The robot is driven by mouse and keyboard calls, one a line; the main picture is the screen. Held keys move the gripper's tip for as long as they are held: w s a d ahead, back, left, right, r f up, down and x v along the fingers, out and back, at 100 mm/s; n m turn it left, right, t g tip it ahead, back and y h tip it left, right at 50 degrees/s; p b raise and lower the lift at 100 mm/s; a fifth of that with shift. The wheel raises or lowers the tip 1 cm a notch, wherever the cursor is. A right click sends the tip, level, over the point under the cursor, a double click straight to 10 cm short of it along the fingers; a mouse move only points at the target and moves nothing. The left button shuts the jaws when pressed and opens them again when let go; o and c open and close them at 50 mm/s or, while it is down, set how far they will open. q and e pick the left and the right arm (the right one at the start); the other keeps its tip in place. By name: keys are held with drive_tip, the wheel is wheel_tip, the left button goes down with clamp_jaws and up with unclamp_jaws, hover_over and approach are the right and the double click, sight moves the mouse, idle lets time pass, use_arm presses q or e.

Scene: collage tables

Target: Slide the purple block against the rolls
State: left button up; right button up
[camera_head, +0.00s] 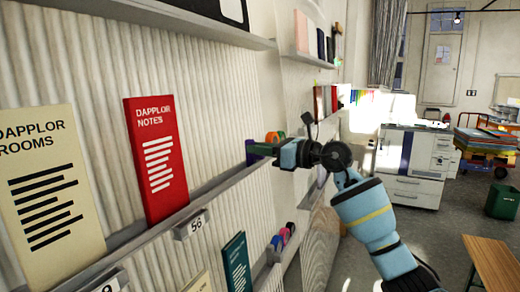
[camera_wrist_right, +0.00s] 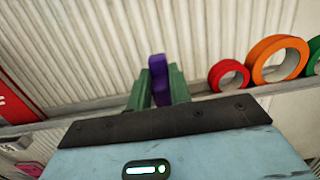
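The purple block (camera_wrist_right: 157,68) stands upright on the narrow wall ledge, between the green fingers of my right gripper (camera_wrist_right: 159,88). The fingers lie close along both its sides with no clear gap, and its lower part is hidden. In the head view the block (camera_head: 250,157) shows at the tip of my right gripper (camera_head: 262,150). The rolls stand on the same ledge, right of the block in the wrist view: a red roll (camera_wrist_right: 214,76), a larger orange roll (camera_wrist_right: 257,57) and a green one (camera_wrist_right: 313,65). A gap separates block and red roll. My left gripper is not in view.
A red "Dapplor Notes" booklet (camera_head: 155,157) and a cream booklet (camera_head: 50,190) lean on the ledge, left of the block. A lower shelf holds a teal booklet (camera_head: 236,265) and small coloured rolls (camera_head: 284,237). A copier (camera_head: 413,165) stands at the back right.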

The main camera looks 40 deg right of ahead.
drive_tip(key=o, duration=0.4)
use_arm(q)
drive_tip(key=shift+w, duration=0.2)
use_arm(e)
drive_tip(key=shift+o, duration=0.2)
drive_tip(key=shift+s+d+f, duration=0.15)
drive_tip(key=shift+s+d, duration=0.1)
drive_tip(key=shift+s, duration=0.2)
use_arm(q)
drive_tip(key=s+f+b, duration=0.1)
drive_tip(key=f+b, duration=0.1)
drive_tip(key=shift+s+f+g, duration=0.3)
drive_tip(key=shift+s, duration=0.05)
use_arm(e)
drive_tip(key=v, duration=0.6)
drive_tip(key=shift+s, duration=0.35)
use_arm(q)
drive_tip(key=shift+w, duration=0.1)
